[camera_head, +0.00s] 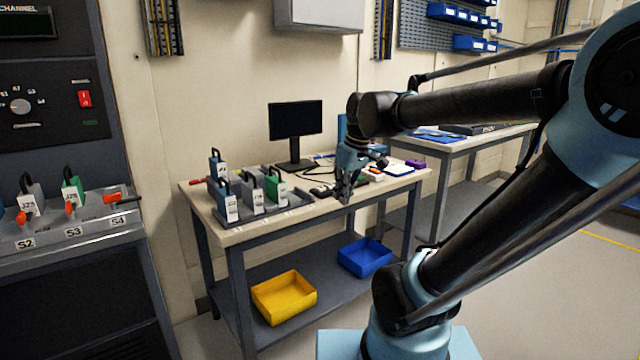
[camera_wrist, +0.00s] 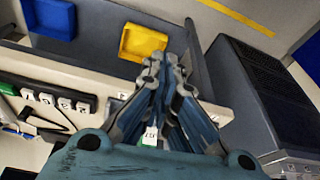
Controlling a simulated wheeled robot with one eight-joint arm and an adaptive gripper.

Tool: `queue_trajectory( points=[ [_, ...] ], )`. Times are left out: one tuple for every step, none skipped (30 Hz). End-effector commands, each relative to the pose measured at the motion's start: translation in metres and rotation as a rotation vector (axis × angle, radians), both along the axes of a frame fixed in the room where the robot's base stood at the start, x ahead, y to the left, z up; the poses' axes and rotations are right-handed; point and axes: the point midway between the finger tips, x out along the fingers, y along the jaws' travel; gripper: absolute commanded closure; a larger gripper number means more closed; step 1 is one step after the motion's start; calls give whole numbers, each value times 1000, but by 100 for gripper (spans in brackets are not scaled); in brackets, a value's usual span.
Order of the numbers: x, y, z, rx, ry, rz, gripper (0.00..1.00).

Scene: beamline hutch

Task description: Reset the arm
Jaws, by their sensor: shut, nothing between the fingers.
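My arm (camera_head: 480,100) reaches from the right over the workbench in the head view, its elbow bent and wrist pointing down. In the wrist view my gripper (camera_wrist: 166,62) points toward the bench edge, fingers close together. A small white tag (camera_wrist: 149,136) shows behind the fingers there; what it belongs to is partly hidden.
Floor at right is clear.

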Motion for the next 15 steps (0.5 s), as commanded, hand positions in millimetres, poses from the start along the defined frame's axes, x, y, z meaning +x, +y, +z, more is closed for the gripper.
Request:
queue_trajectory(
  points=[
    [-11, -17, -13, -6, 6, -68, 100],
    [-17, -26, -21, -8, 9, -109, 100],
    [-26, -38, -31, -13, 14, -165, 100],
    [-32, -46, -39, -16, 17, -206, 100],
    [-39, -55, -47, -20, 20, -249, 100],
    [-48, -65, -58, -23, 25, -303, 100],
    [-54, -72, -65, -26, 27, -345, 100],
    [-61, -80, -74, -29, 30, -386, 100],
    [-70, -89, -85, -33, 34, -439, 100],
    [-76, -95, -92, -34, 36, -478, 100],
    [-82, -100, -100, -37, 40, -515, 100],
    [-90, -107, -110, -40, 41, -560, 100],
    [-95, -112, -116, -42, 43, -592, 100],
    [-100, -115, -122, -44, 44, -620, 100],
    [-105, -120, -129, -45, 46, -654, 100]
  ],
)
